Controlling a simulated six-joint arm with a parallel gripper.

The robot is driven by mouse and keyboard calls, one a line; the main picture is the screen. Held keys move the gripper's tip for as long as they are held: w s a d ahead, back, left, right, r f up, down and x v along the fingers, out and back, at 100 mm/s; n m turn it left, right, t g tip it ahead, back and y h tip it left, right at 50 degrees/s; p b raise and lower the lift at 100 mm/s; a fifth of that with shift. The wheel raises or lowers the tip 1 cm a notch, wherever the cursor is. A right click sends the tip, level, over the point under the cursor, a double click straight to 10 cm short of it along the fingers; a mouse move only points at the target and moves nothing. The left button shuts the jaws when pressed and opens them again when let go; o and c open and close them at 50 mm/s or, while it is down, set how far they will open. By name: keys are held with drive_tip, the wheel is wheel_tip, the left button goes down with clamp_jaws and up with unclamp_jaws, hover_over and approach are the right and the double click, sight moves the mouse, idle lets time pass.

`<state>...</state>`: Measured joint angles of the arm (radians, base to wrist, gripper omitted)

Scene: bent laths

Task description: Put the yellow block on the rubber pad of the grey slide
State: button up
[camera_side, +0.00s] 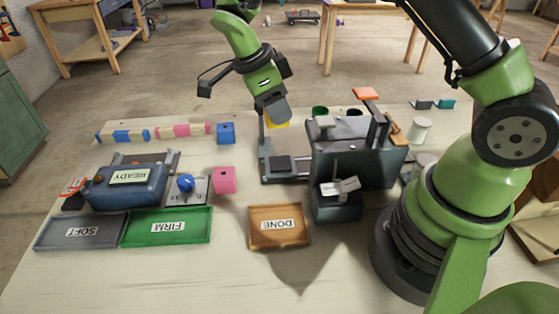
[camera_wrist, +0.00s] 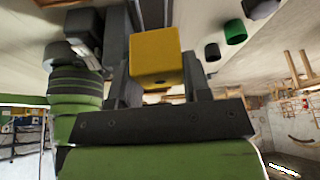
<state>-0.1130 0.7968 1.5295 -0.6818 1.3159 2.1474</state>
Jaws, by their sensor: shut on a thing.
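The yellow block (camera_wrist: 156,58) is held between the two fingers of my gripper (camera_wrist: 158,80) in the wrist view. The grey slide (camera_side: 268,178) lies on the table below, left of a dark grey machine. A dark square pad (camera_side: 282,163), seemingly the rubber pad, is on it with nothing visible on top. The block is above and behind the pad, apart from it.
The grey machine (camera_side: 345,165) with an orange-topped lever (camera_side: 366,94) stands close right of the slide. A pink block (camera_side: 224,180), a blue block (camera_side: 226,133) and the brown DONE tray (camera_side: 279,240) are nearby.

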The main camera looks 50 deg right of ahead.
drive_tip(key=shift+s+m, duration=0.4)
drive_tip(key=shift+m, duration=0.2)
wheel_tip(320, 180, down, 10)
drive_tip(key=shift+r, duration=0.15)
drive_tip(key=shift+s, duration=0.1)
drive_tip(key=o, duration=0.9)
